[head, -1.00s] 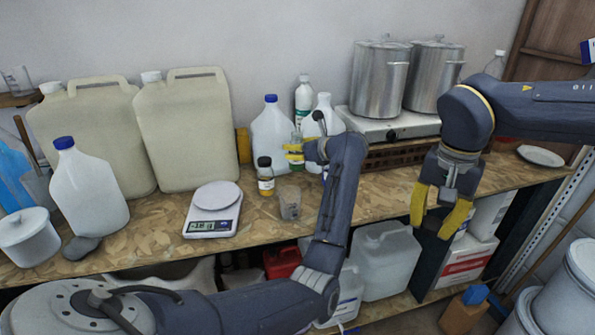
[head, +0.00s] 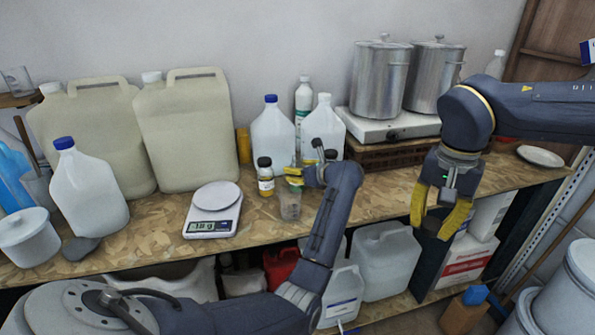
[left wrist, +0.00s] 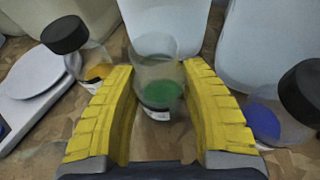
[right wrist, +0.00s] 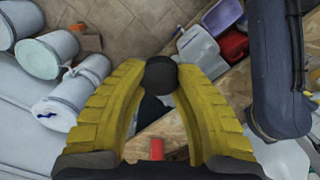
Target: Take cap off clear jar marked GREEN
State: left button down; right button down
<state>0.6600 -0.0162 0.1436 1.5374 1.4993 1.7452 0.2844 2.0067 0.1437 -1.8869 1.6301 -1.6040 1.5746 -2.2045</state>
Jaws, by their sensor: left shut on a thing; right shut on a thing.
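The clear jar with green contents (left wrist: 160,95) is between my left gripper's (left wrist: 160,105) yellow fingers. Its upper part looks clear, and I see no black cap on it. In the head view a bit of its green (head: 294,181) shows at my left gripper (head: 296,172), just behind a clear cup (head: 290,207); much of the jar is hidden. My right gripper (head: 440,220) hangs in front of the bench at the right. In the right wrist view a round black cap (right wrist: 161,73) is gripped between its fingertips (right wrist: 160,80).
A black-capped yellow bottle (head: 265,180) stands left of my left gripper. A black-capped bottle with blue contents (left wrist: 265,118) is on its other side. A scale (head: 212,212), white jugs (head: 272,135) and steel pots (head: 380,85) on a hotplate (head: 390,127) surround the bench space.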

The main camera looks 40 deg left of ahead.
pick_arm(q)
jog(key=shift+f, duration=0.15)
jog(key=c, duration=0.7)
grip_release()
